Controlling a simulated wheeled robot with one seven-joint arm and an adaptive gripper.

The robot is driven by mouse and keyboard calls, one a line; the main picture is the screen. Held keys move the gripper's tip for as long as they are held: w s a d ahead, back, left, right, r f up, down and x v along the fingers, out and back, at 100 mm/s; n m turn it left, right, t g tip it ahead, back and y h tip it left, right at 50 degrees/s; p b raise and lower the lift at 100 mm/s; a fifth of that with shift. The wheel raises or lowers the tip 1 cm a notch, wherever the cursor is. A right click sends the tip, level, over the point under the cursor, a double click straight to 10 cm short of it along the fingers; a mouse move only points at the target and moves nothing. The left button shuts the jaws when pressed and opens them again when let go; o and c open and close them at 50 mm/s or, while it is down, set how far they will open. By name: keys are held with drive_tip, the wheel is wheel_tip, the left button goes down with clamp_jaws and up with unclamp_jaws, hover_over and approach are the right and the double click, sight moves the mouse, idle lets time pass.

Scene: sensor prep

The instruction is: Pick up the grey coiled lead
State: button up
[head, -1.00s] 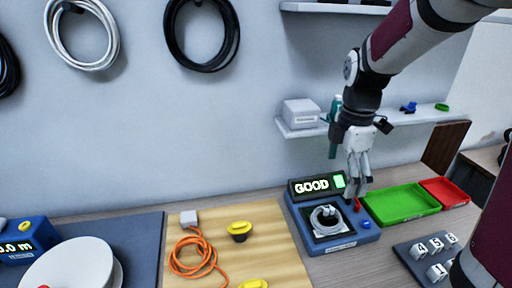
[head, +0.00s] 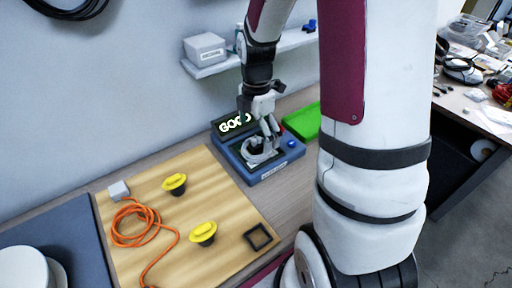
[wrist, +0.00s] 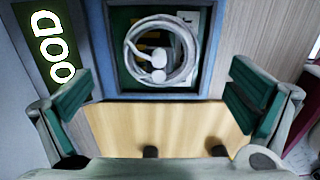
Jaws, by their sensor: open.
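The grey coiled lead (head: 262,152) lies in the square recess of the blue tester (head: 268,172), whose display reads GOOD. In the wrist view the coil (wrist: 131,57) shows whole, with its plug ends across the middle. My gripper (head: 265,132) is over the tester, close above the lead, and partly covers it in the head view. In the wrist view its two green-padded fingers (wrist: 160,101) stand wide apart with nothing between the pads. The coil appears ahead of the fingertips; I cannot tell the exact gap.
A wooden board (head: 150,187) with an orange cable (head: 135,225), two yellow-topped knobs (head: 203,233) and a black square frame (head: 258,237) lies left of the tester. A green tray (head: 303,122) is to its right. A shelf with a grey box (head: 205,47) is on the wall above.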

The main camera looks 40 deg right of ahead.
sight(257, 140)
drive_tip(key=shift+f, duration=1.9)
drive_tip(key=c, duration=1.2)
drive_tip(key=shift+s, duration=0.1)
drive_tip(key=shift+c, duration=0.4)
drive_tip(key=shift+f, duration=0.15)
